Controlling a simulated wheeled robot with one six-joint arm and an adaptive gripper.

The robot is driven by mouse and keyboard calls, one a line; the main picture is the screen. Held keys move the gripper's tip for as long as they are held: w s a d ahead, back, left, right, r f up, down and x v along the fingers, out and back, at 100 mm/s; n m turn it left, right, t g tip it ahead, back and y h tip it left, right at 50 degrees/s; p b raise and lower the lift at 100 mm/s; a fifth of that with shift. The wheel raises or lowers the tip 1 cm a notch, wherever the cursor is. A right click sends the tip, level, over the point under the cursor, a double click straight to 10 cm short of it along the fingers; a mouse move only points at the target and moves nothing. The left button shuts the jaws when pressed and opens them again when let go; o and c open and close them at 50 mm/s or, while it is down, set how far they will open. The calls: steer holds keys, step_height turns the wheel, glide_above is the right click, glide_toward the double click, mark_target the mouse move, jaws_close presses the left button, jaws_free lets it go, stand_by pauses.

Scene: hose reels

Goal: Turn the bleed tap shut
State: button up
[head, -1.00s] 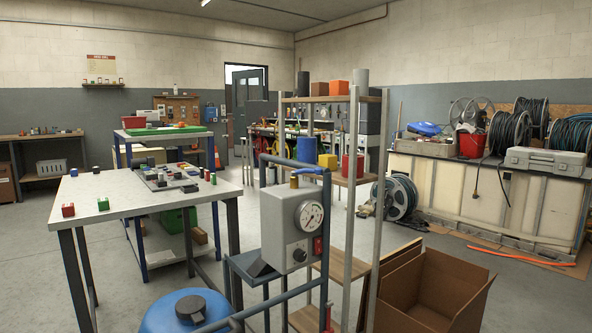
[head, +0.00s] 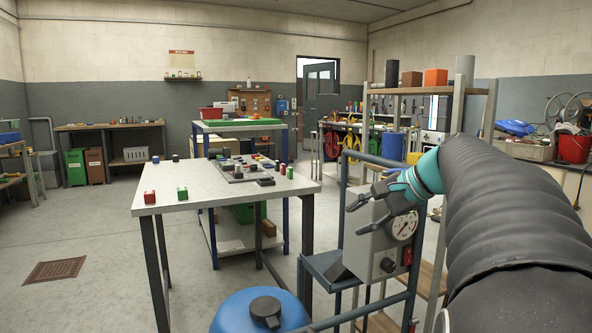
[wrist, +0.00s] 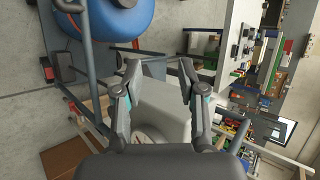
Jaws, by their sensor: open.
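The grey control box (head: 372,250) stands on a pipe frame in the head view, with a round gauge (head: 404,228), a dark knob (head: 388,265) and a red switch (head: 407,256). My gripper (head: 356,218) is open and empty in front of the box's upper part. In the wrist view its spread fingers (wrist: 160,68) show over the grey box (wrist: 163,95). The blue lever and brass fitting seen earlier on top of the box are hidden behind my gripper. A small red part (head: 412,325) shows low on the frame. I cannot tell which is the bleed tap.
A light worktable (head: 200,200) with small blocks is on the left. A shelf rack (head: 415,91) stands close behind. Floor at far left is open.

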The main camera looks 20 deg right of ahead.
steer(key=s+d+r+m+t+y, duration=0.1)
steer(key=s+d+r+m+t, duration=0.2)
steer(key=d, duration=0.9)
steer(key=d+r+m+t, duration=0.25)
steer(key=d+r, duration=0.35)
steer(key=d, duration=0.6)
steer(key=shift+n, duration=0.25)
steer(key=x, duration=1.3)
steer(key=shift+w+a+f+b, duration=0.15)
steer(key=shift+a+f+b, duration=0.1)
steer(key=shift+b, duration=0.1)
steer(key=shift+d, duration=0.1)
steer(key=shift+c, duration=0.2)
jaws_close()
